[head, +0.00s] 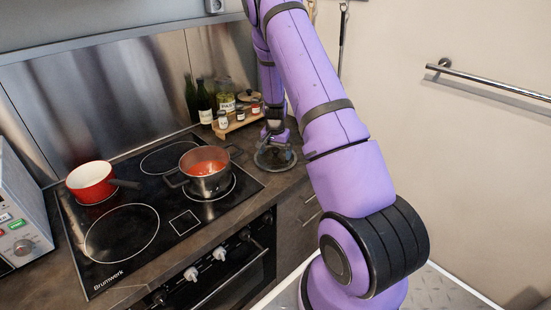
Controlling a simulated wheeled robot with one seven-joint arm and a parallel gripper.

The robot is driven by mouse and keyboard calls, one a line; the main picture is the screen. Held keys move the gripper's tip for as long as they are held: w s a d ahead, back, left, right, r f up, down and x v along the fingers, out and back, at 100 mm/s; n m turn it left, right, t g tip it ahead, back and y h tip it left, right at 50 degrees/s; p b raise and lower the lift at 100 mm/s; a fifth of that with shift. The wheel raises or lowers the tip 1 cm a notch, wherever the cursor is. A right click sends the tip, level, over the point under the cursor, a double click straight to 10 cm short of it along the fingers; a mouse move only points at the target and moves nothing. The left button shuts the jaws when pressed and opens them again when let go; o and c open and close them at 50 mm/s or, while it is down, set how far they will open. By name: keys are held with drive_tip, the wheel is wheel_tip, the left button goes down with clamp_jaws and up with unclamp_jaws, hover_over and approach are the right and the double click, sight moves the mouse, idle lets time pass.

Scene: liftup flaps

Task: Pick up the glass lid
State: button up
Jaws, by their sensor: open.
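The glass lid (277,160) is a dark-rimmed, see-through disc. It lies on the brown countertop to the right of the cooktop. My gripper (275,138) points down right over the middle of the lid. Its jaws are open and look to be at the lid's knob. The knob is hidden by the gripper, and I cannot tell whether the fingers touch it.
A steel pot (205,172) with red contents stands on the cooktop (122,233), left of the lid. A red saucepan (90,181) stands further left. A wooden tray (237,125) with jars and bottles is behind the lid. A microwave (18,225) is at the left edge.

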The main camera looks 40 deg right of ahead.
drive_tip(key=shift+c, duration=0.5)
drive_tip(key=c, duration=1.7)
